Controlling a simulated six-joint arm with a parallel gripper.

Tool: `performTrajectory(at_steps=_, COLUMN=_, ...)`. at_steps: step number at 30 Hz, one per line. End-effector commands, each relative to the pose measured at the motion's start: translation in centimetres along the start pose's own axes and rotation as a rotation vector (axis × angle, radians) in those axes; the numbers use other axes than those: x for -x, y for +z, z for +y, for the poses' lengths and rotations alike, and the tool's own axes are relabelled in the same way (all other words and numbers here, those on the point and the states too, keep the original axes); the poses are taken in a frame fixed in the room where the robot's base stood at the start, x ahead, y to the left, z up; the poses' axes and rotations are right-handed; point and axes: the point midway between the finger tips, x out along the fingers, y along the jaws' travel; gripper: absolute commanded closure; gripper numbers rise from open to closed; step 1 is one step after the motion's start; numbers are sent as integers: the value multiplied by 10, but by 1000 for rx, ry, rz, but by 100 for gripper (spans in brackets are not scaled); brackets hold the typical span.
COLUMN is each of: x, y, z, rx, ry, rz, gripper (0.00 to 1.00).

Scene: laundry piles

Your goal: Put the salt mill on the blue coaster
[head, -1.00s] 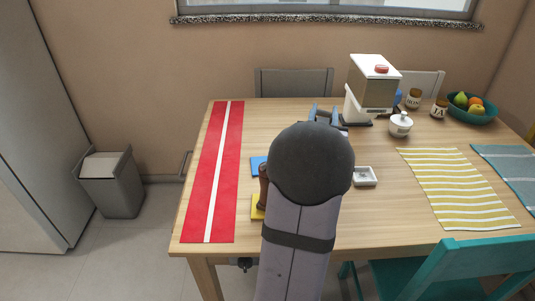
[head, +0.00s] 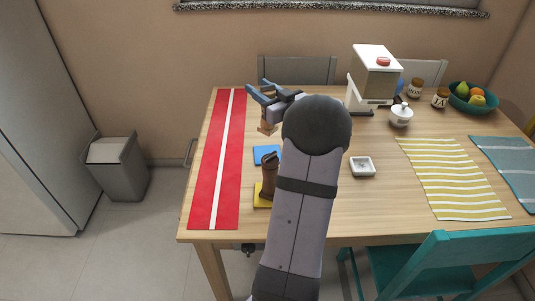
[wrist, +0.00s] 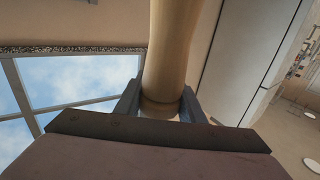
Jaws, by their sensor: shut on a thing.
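The salt mill, a light wooden cylinder (wrist: 172,50), is between the two fingers of my gripper (head: 262,92) in the wrist view. In the head view its lower part (head: 267,127) shows below the gripper, beyond the blue coaster (head: 266,154); I cannot tell how far it is above the table. The blue coaster lies flat right of the red runner, partly hidden by a dark brown mill (head: 269,176). That mill stands upright on a yellow coaster (head: 261,200), near my arm.
A red runner (head: 210,170) with a white stripe lies at left. A small white dish (head: 362,166) is right of my arm. A coffee machine (head: 372,75), sugar bowl (head: 401,116), jars (head: 440,98) and a fruit bowl (head: 470,104) stand at the back right.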

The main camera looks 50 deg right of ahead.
Motion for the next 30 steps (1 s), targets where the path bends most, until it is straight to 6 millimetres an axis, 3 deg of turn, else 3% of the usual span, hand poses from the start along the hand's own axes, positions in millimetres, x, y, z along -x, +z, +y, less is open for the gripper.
performTrajectory(at_steps=5, x=0, y=-3, z=-3, rx=2, ry=-10, rz=2, gripper=100)
performTrajectory(at_steps=18, x=0, y=54, z=-2, rx=0, ry=-8, rz=1, gripper=100)
performTrajectory(at_steps=30, x=0, y=71, z=-2, rx=0, ry=-7, rz=2, gripper=100)
